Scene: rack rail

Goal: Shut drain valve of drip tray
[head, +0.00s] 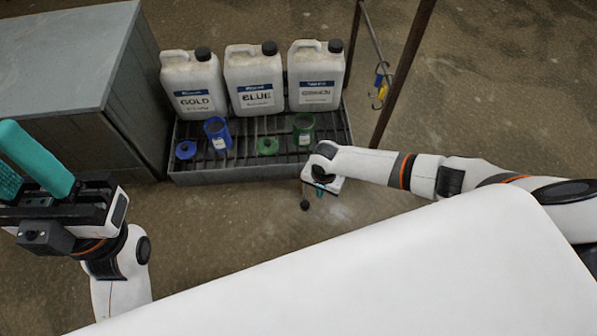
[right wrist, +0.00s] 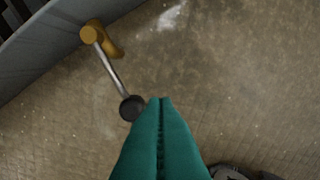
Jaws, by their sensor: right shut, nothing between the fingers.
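The drip tray (head: 250,173) is a grey metal tray with a slatted grate, standing on the floor. Its drain valve (right wrist: 91,34) shows in the right wrist view as a brass body by the tray's grey wall. A silver lever (right wrist: 112,68) slants away from the wall and ends in a black knob (right wrist: 132,108). The knob also shows in the head view (head: 304,205), below the tray's front edge. My right gripper (right wrist: 161,100) is shut and empty, its teal fingertips just right of the knob; I cannot tell whether they touch. My left gripper (head: 30,165) is open and empty, far left.
White jugs labelled GOLD (head: 194,88), BLUE (head: 254,82) and a third (head: 316,80) stand at the tray's back. A blue cup (head: 217,134) and green cup (head: 303,130) stand on the grate. A grey cabinet (head: 75,60) is left; a rusty post (head: 402,75) stands right.

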